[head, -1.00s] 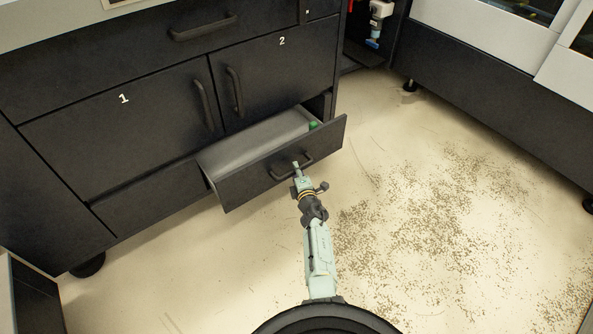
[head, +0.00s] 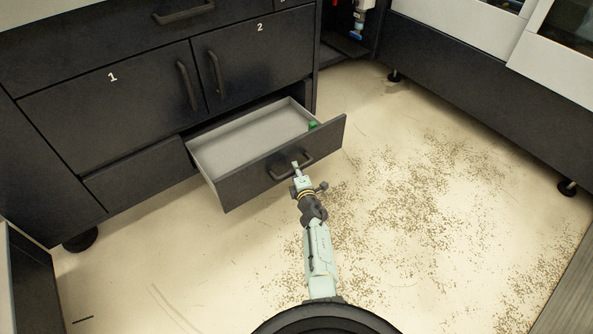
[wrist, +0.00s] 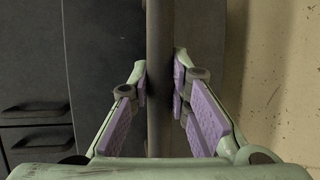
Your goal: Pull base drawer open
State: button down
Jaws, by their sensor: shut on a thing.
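The base drawer (head: 235,175) is the low dark drawer under the door marked 2. It stands well open, and its light grey inside shows in the head view. My gripper (head: 296,169) is at the bar handle (head: 306,158) on the drawer's front. In the wrist view, my gripper (wrist: 161,85) has its purple-padded fingers on either side of the dark handle bar (wrist: 159,30), shut on it.
The cabinet doors marked 1 (head: 110,105) and 2 (head: 265,65) are closed above. The pale floor (head: 180,260) before the drawer is free apart from scattered bits (head: 420,190). A dark machine base (head: 480,95) stands at the right.

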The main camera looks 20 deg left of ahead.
dwell(0.3)
jog(key=c, duration=1.5)
grip_release()
jog(key=shift+r, duration=0.1)
